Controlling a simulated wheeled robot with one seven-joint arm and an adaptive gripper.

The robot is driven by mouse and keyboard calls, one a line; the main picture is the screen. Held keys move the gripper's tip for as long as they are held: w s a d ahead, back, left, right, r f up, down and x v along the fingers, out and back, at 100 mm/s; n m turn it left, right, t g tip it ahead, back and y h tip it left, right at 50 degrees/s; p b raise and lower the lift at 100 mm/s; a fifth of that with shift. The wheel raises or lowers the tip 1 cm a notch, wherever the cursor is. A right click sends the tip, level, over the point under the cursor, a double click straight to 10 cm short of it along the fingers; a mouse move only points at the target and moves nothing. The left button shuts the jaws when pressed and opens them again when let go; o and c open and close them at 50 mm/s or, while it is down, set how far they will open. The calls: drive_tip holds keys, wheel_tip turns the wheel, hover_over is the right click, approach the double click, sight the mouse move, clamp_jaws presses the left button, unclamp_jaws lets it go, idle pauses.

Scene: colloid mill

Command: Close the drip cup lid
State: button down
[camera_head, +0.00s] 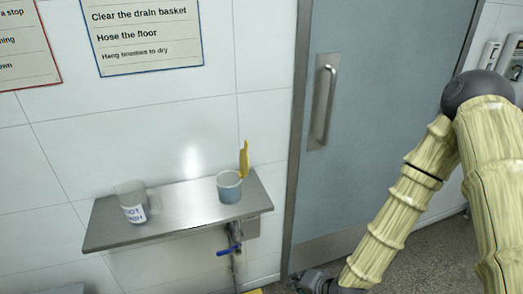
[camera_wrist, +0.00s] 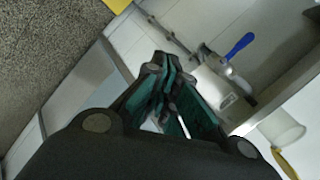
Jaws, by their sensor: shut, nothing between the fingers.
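The drip cup (camera_head: 229,188) is a small blue-grey cup standing upright on the right part of a steel wall shelf. Its yellow lid (camera_head: 243,160) stands open, nearly upright at the cup's right rim. My gripper (camera_head: 309,278) is low at the bottom of the head view, below and right of the shelf, well apart from the cup. In the wrist view my gripper (camera_wrist: 165,85) shows its dark and teal fingers drawn together, with nothing held. A pale round object with a yellowish edge (camera_wrist: 283,128) lies at the right there; I cannot tell surely that it is the cup.
A clear labelled jar (camera_head: 132,202) stands on the left of the steel shelf (camera_head: 180,222). A blue-handled valve (camera_head: 229,251) hangs on a pipe below the shelf; its handle (camera_wrist: 240,45) also shows in the wrist view. A grey door (camera_head: 370,120) with a handle is to the right.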

sight(245, 159)
drive_tip(key=w+a+r+m+t+y, duration=0.1)
drive_tip(key=w+r+m+t+y, duration=0.15)
drive_tip(key=w+r, duration=0.55)
drive_tip(key=w+r+m+t+y, duration=0.1)
drive_tip(key=w+r+m+t, duration=0.2)
drive_tip(key=r, duration=1)
drive_tip(key=w+a+r+m+t+y, duration=0.1)
drive_tip(key=w+r+t, duration=0.2)
drive_tip(key=w+r, duration=0.55)
drive_tip(key=w+a+r+p, duration=0.2)
drive_tip(key=w+a+p, duration=0.3)
drive_tip(key=a, duration=0.3)
drive_tip(key=shift+w+a+r, duration=0.25)
drive_tip(key=shift+w+a, duration=0.05)
drive_tip(key=shift+w, duration=0.15)
drive_tip(key=shift+a, duration=0.1)
